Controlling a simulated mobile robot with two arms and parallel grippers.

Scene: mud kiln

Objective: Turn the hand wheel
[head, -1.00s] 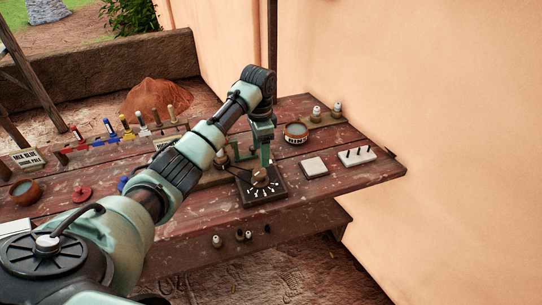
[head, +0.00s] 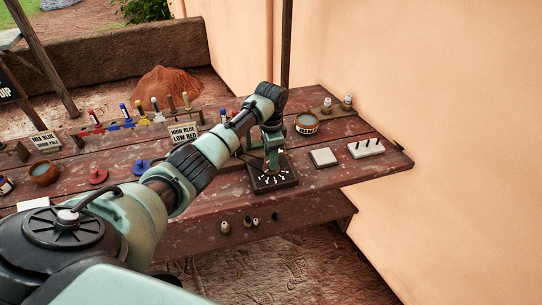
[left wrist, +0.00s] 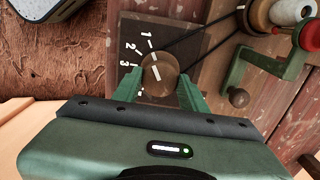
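A round wooden knob (left wrist: 160,72) with a white mark sits on a dark square plate (head: 289,181) with white tick marks. In the left wrist view the plate shows the numbers 1, 2 and 3. My left gripper (head: 272,166) is down at this knob, with its green fingers (left wrist: 160,84) on either side. The gaps are too small to tell whether the fingers press on it. To the right in the wrist view is a green crank (left wrist: 286,70) with a round wooden grip (left wrist: 239,97), apart from the fingers. My right gripper is not in view.
On the wooden table (head: 215,190) stand a bowl (head: 307,124), a pale square block (head: 323,157) and a white block with dark pegs (head: 366,148). A sign (head: 184,132) and colored-handled tools (head: 141,113) stand behind my arm. A wall (head: 430,80) is at the right.

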